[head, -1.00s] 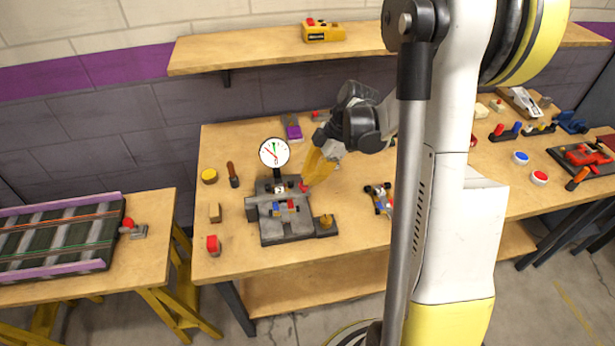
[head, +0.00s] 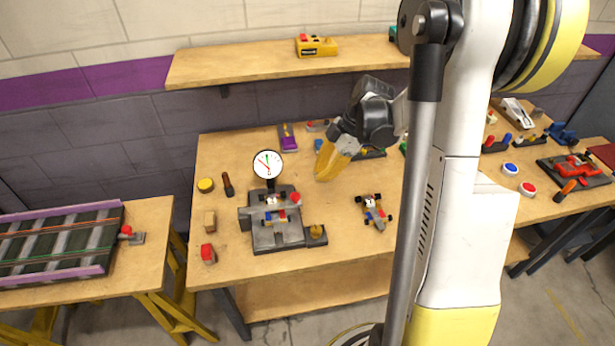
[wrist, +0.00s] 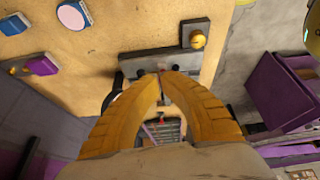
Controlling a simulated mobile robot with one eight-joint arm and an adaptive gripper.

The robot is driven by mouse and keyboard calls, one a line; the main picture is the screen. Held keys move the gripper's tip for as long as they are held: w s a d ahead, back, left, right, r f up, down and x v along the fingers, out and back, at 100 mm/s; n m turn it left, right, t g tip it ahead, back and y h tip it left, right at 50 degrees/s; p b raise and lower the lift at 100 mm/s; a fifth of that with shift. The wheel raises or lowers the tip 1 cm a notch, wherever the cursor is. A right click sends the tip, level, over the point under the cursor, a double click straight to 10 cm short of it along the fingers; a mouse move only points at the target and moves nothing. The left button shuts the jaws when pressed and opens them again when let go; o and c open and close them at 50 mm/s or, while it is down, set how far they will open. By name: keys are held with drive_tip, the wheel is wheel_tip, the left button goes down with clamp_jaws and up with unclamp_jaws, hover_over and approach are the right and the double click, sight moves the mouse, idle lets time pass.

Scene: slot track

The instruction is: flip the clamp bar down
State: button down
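The grey clamp fixture (head: 285,240) stands on the middle table, with a dial gauge (head: 268,165) behind it. The clamp bar (head: 247,213) looks like the grey bar across the fixture; its exact angle is hard to tell. A red knob (head: 295,198) is at its right end. A small blue and red car (head: 272,219) sits in the fixture, partly covered. My gripper (head: 325,176) is behind and right of the fixture, apart from it. Its yellow fingers come nearly together at the tips (wrist: 163,75) in the wrist view, with nothing visible held.
Another small car (head: 374,212) lies on the table to the right of the fixture. A gold knob (head: 316,232) is on the fixture's right foot. A red block (head: 208,254) and a tan block (head: 210,220) stand at left. A purple item (head: 287,138) lies at the back.

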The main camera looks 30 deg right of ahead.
drive_tip(key=d, duration=0.1)
drive_tip(key=s+d, duration=0.1)
drive_tip(key=d+r, duration=0.1)
drive_tip(key=shift+s+d, duration=0.2)
drive_tip(key=shift+d, duration=0.2)
drive_tip(key=s+a+r+m+t+h+b, duration=0.2)
drive_tip(key=s+a+r+m, duration=0.2)
drive_tip(key=a, duration=0.5)
drive_tip(key=s+a+r+m+t+h+b, duration=0.1)
drive_tip(key=s+a+r+m+t+h, duration=0.1)
drive_tip(key=s+a+r+m, duration=0.3)
drive_tip(key=s+a+m+t, duration=0.1)
drive_tip(key=s+a+m, duration=0.3)
drive_tip(key=m, duration=0.2)
drive_tip(key=shift+a+r+h+b, duration=0.2)
drive_tip(key=shift+h+b, duration=0.1)
drive_tip(key=shift+b, duration=0.1)
